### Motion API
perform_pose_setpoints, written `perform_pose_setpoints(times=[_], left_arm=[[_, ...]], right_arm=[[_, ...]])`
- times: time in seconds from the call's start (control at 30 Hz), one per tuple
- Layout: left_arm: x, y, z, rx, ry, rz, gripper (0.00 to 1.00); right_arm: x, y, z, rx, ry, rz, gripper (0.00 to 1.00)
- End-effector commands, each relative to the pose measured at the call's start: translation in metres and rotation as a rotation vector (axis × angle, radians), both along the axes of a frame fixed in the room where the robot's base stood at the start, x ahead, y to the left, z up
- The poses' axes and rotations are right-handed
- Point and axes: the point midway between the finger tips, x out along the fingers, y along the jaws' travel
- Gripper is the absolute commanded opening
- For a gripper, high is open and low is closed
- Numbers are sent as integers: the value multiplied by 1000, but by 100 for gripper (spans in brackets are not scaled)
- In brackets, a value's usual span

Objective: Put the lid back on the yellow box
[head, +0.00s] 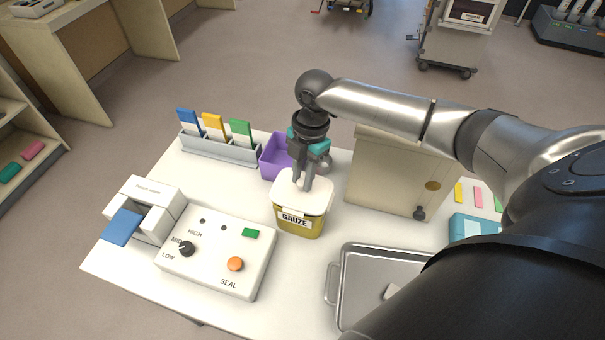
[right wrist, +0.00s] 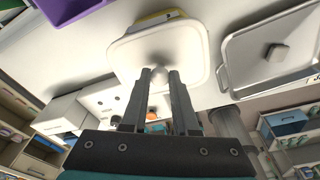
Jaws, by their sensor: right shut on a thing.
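The yellow box (head: 297,222), labelled GAUZE, stands upright on the white table. A white lid (head: 315,203) lies over its top in the head view, and I cannot tell whether it is fully seated. My right gripper (head: 304,183) points down above the box and is shut on the lid's knob. In the right wrist view the fingers (right wrist: 160,78) close around the knob of the white lid (right wrist: 190,45). A strip of the yellow box (right wrist: 158,17) shows past the lid's edge. My left gripper is in neither view.
A purple bin (head: 276,158) stands just behind the box, and a beige cabinet (head: 385,178) stands to the right. A control panel (head: 215,262) with knobs is at front left. A metal tray (head: 335,285) lies at front right. Little table is bare around the box.

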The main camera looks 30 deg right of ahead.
Motion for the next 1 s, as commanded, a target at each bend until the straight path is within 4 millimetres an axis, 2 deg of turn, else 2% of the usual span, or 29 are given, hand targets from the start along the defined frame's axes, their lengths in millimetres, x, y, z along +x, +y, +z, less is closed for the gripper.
perform_pose_setpoints(times=[1.0], left_arm=[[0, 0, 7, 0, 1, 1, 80]], right_arm=[[0, 1, 0, 1, 0, 1, 0]])
